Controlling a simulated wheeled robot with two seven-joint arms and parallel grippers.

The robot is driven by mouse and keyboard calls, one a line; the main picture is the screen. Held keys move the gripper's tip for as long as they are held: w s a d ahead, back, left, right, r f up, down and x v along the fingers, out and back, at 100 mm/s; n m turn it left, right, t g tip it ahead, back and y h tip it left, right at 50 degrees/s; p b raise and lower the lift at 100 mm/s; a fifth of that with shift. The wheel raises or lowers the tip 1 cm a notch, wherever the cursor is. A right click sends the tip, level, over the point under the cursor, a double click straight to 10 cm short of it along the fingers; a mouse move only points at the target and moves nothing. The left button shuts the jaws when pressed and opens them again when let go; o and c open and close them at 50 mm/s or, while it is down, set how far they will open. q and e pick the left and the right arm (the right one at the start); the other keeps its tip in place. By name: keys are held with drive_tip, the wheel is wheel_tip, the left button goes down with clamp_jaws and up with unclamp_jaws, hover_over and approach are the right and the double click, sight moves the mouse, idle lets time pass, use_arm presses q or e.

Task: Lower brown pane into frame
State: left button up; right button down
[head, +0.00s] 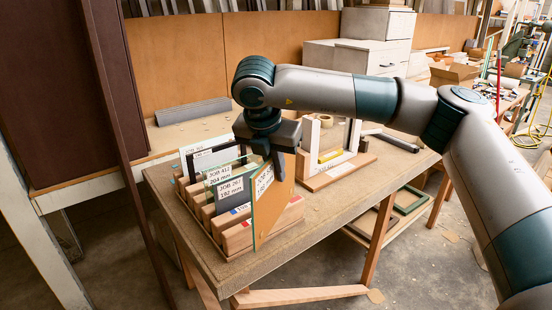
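The brown pane (274,210) is an orange-brown sheet with a white label, partly covered by my gripper at its top. My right gripper (266,160) is above the rack, with its dark fingers at the pane's top edge, and appears shut on it. The pane is upright and overlaps the right side of the rack in the picture; whether its lower edge touches the rack is unclear. A pale upright frame (310,135) stands on a wooden base to the right, apart from the pane. My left gripper is out of view.
The wooden slotted rack (236,240) holds several panes with job labels, including a green-edged one (233,205). A yellow item (331,156) is at the frame. The workbench (330,205) is clear to the front right. Pale boxes (365,57) stand behind.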

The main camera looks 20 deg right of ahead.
drive_tip(key=s+f+m+g+y+b, duration=0.1)
drive_tip(key=s+f+m+g, duration=0.1)
drive_tip(key=s+f+m, duration=0.6)
drive_tip(key=s+f+m+g+y+b, duration=0.1)
drive_tip(key=s+f+m, duration=0.6)
drive_tip(key=f, duration=0.9)
drive_tip(key=s+d+f+m+g+y+b, duration=0.1)
drive_tip(key=s+f+m+g, duration=0.3)
drive_tip(key=s+f+m, duration=0.4)
wheel_tip(320, 180, down, 4)
drive_tip(key=m+b, duration=0.1)
drive_tip(key=m, duration=0.3)
drive_tip(key=shift+s+m+g, duration=0.3)
drive_tip(key=shift+m, duration=0.1)
